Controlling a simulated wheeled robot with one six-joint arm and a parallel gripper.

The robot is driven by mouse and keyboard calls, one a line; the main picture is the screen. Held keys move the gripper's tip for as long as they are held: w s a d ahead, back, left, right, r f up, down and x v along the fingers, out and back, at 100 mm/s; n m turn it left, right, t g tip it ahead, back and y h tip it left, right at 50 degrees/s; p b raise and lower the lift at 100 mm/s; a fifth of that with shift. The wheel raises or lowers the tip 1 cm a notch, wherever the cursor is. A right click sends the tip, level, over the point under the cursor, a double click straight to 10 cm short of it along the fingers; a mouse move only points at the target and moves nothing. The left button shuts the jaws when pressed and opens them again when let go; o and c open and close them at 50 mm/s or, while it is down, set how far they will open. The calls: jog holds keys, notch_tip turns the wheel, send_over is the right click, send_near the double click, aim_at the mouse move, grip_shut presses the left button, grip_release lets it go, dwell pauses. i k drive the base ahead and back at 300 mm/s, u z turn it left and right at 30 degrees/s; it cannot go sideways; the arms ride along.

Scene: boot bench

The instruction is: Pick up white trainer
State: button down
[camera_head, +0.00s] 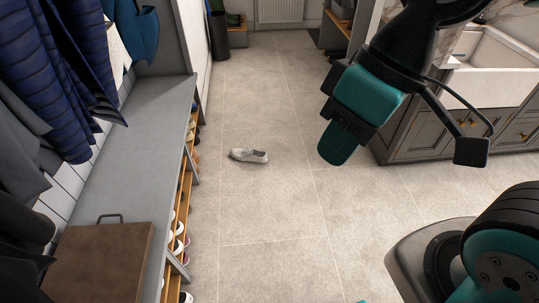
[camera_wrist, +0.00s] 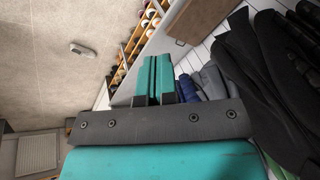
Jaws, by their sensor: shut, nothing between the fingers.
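A white trainer (camera_head: 249,156) lies on the tiled floor in the head view, to the right of the bench and apart from it. It also shows small in the wrist view (camera_wrist: 82,49), at the upper left on the bare floor. My gripper (camera_head: 338,145) is raised in the air at the upper right of the head view, well to the right of the trainer. Its teal fingers in the wrist view (camera_wrist: 154,76) are together and hold nothing.
The grey bench (camera_head: 140,125) runs along the left, with a shoe rack (camera_head: 183,195) under it and dark coats (camera_head: 62,75) above. A brown box (camera_head: 100,262) sits on its near end. A sink cabinet (camera_head: 430,128) stands at right. The floor around the trainer is clear.

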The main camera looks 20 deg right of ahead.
aim_at(249, 154)
jog(key=z, duration=0.5)
jog(key=i, duration=2.05)
jog(key=u, duration=0.4)
jog(key=i, duration=0.5)
jog(key=u, duration=0.4)
